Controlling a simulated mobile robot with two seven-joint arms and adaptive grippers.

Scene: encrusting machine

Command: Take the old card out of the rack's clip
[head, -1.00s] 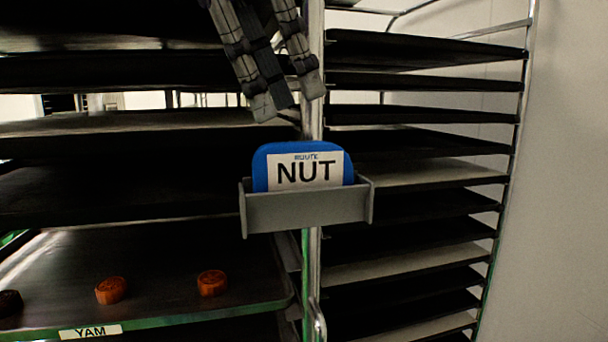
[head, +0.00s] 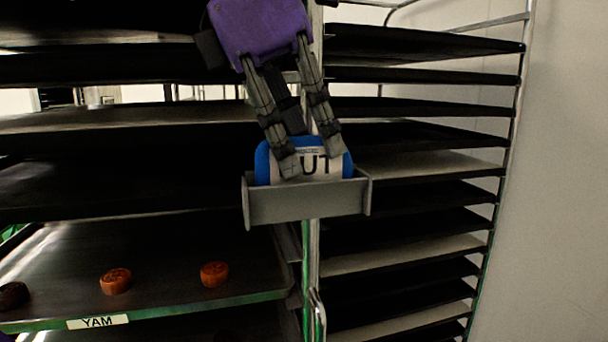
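The old card (head: 341,168) is blue with a white label. It stands upright in the grey clip (head: 306,204) on the rack's metal post. Only "UT" of its word shows, as a finger covers the first letter. My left gripper (head: 310,160), with a purple body, reaches down from the top. Its two fingers are spread, with their tips over the upper part of the card and the label showing between them. I cannot tell whether the tips touch the card.
Dark trays fill the rack on both sides of the post (head: 312,262). A lower left tray (head: 190,247) carries round orange cakes (head: 214,274) and a "YAM" label (head: 97,321). A plain wall (head: 565,180) is at the right.

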